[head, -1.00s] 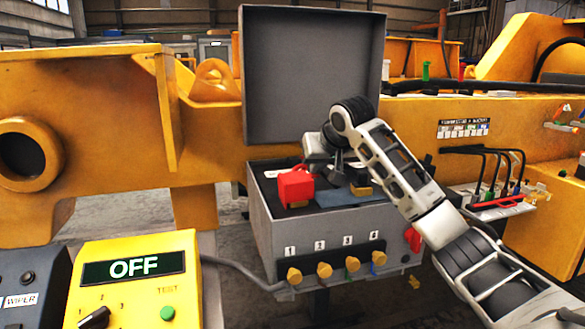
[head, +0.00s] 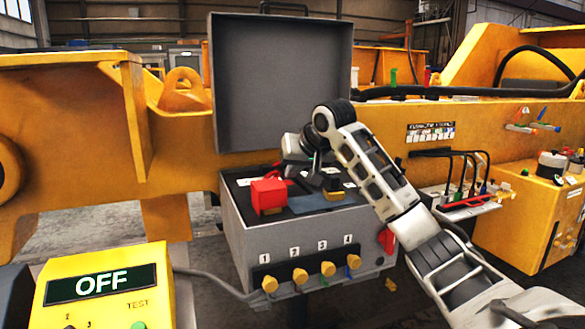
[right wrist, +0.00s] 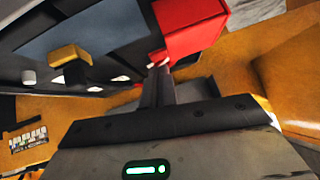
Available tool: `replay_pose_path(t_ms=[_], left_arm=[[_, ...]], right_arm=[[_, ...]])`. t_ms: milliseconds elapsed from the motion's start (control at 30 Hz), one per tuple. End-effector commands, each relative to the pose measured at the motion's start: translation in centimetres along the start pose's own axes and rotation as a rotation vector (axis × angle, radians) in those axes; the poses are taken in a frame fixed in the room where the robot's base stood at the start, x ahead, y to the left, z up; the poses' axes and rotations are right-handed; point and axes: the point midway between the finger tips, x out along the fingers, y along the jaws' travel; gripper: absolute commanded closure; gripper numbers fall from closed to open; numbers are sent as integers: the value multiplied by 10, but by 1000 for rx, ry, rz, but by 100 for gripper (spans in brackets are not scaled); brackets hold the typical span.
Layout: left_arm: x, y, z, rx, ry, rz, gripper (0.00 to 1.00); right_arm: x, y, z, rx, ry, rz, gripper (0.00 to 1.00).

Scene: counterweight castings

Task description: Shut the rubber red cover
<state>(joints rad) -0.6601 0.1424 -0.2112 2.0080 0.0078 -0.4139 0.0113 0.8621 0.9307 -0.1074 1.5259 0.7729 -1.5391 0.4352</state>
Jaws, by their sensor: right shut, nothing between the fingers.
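The red cover (head: 268,196) is a boxy red piece on the top panel of the grey control box (head: 234,225), near its left front corner. Whether it is fully seated is hard to tell. It also shows large in the right wrist view (right wrist: 188,28), with a small red part at its lower left edge. My right gripper (head: 308,172) is over the panel, just right of and behind the cover. Its fingers (right wrist: 160,70) are shut and empty, their tips close to that edge; contact is unclear. My left gripper is out of view.
The grey box's large lid (head: 282,85) stands open behind the panel. A yellow knob (head: 334,195) sits right of the cover. Several numbered yellow knobs line the box's front. A yellow OFF unit (head: 105,285) stands at front left. A yellow beam (head: 180,140) runs behind.

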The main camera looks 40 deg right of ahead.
Motion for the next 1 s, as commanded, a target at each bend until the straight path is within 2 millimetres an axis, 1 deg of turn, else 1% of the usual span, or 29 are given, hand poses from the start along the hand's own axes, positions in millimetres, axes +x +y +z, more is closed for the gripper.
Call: replay_pose_path(t_ms=[33, 200, 333, 367, 400, 500, 567, 600, 700, 833, 1000], left_arm=[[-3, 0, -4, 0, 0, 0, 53], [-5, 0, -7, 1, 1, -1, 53], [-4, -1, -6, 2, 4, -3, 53], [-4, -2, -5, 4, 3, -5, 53], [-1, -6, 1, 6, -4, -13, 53], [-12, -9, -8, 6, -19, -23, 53], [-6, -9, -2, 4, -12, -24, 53], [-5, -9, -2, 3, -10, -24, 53], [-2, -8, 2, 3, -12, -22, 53], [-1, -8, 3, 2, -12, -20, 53], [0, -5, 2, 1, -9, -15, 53]], right_arm=[[-4, -1, -4, 0, 1, 0, 100], [-5, -2, -5, 0, 1, -1, 100], [-5, -1, -5, 0, 2, -1, 100], [-5, -1, -5, 0, 2, -1, 100], [-7, -2, -7, 0, 2, -1, 100], [-26, -8, -26, -1, 3, -2, 100], [-32, -5, -31, 5, 9, 0, 100], [-40, -4, -36, 7, 10, 2, 100], [-64, -7, -31, 3, 10, 4, 100], [-94, -11, -32, 3, 9, 3, 100], [-120, -15, -32, 4, 6, 3, 100]])
